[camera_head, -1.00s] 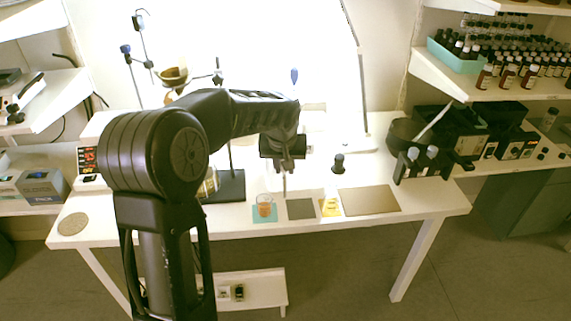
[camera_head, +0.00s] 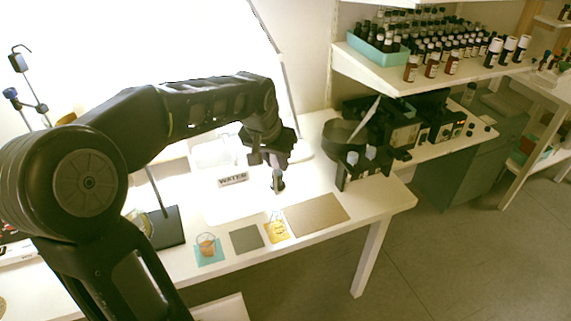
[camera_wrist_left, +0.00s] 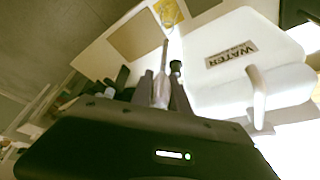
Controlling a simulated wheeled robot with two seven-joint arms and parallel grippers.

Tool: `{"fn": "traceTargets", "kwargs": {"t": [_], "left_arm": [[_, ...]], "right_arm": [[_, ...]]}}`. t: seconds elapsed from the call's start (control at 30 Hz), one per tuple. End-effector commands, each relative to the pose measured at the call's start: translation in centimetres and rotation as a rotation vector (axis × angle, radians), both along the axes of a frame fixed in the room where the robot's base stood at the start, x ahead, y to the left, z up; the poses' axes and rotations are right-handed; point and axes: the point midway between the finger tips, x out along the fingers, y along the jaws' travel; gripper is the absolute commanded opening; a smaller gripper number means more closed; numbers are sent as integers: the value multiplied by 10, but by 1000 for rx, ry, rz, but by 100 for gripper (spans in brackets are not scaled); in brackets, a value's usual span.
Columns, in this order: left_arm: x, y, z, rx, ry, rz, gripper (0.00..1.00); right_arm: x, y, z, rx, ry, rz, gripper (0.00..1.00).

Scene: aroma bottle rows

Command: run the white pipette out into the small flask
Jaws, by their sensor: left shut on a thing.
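In the left wrist view the left gripper (camera_wrist_left: 160,90) is shut on the white pipette (camera_wrist_left: 160,88), whose thin tip extends past the fingers. In the head view the pipette is largely hidden by the gripper. The small flask (camera_head: 277,229) appears as a pale shape on the yellow mat; its outline is faint. The yellow mat also shows in the wrist view (camera_wrist_left: 168,13), beyond the pipette tip. My right gripper is not in view.
A white WATER tub (camera_head: 225,165) stands behind the mats. A teal mat (camera_head: 207,260) with an amber vessel, a grey mat (camera_head: 247,238) and a bare brown mat (camera_head: 316,214) lie along the front edge. A black rack (camera_head: 362,172) stands right. A stand base (camera_head: 168,232) is left.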

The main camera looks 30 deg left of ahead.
Motion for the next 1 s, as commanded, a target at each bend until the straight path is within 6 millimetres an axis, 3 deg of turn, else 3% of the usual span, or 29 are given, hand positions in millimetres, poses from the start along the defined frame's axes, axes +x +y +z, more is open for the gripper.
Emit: {"fn": "traceTargets", "kwargs": {"t": [0.47, 1.0], "left_arm": [[0, 0, -2, 1, -1, -1, 11], [0, 0, -34, 0, -1, 0, 11]], "right_arm": [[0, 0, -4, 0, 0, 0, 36], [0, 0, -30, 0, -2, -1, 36]]}}
